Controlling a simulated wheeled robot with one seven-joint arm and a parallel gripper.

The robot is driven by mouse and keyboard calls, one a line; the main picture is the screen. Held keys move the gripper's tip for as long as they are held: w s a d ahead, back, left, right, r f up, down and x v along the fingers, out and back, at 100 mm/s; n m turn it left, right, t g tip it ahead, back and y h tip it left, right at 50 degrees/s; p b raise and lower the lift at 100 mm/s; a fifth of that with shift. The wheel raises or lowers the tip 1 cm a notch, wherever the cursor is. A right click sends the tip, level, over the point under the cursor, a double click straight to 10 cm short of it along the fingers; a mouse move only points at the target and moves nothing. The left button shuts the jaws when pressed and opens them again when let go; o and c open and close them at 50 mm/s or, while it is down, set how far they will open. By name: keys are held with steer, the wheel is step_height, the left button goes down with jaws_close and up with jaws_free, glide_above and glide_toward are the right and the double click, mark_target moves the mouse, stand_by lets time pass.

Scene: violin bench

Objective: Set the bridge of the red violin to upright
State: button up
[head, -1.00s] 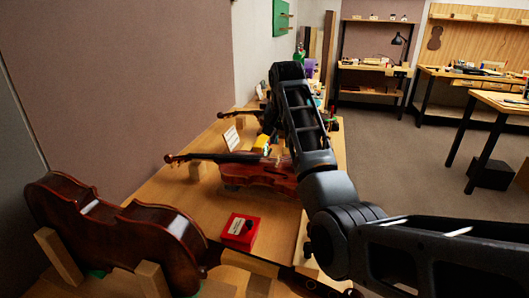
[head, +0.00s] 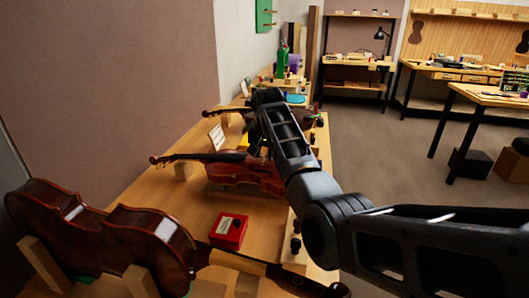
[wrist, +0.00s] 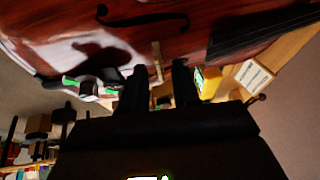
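A red violin (head: 243,171) lies on the bench in the head view, its neck pointing left and my arm crossing in front of its right end. In the wrist view its red body (wrist: 205,28) fills the top, with a dark f-hole and the dark fingerboard. A thin pale wooden piece, apparently the bridge (wrist: 157,58), shows near the gap between my fingertips; I cannot tell whether it stands or leans. My gripper (wrist: 161,72) is open, its two dark fingers apart close to the violin. In the head view my gripper is hidden behind the arm.
A brown violin (head: 95,232) rests in wooden supports at the front left. A red box (head: 229,231) sits on the bench nearby. Another violin's neck (head: 222,111) shows farther back. A white card (head: 216,137) stands by the wall. Open floor lies to the right.

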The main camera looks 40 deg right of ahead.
jaws_close()
steer(key=shift+w+a+g+h, duration=0.15)
steer(key=shift+w+g+h, duration=0.15)
steer(key=shift+g, duration=0.3)
steer(key=shift+o, duration=0.6)
jaws_free()
steer(key=v, duration=0.8)
steer(key=shift+b, duration=0.45)
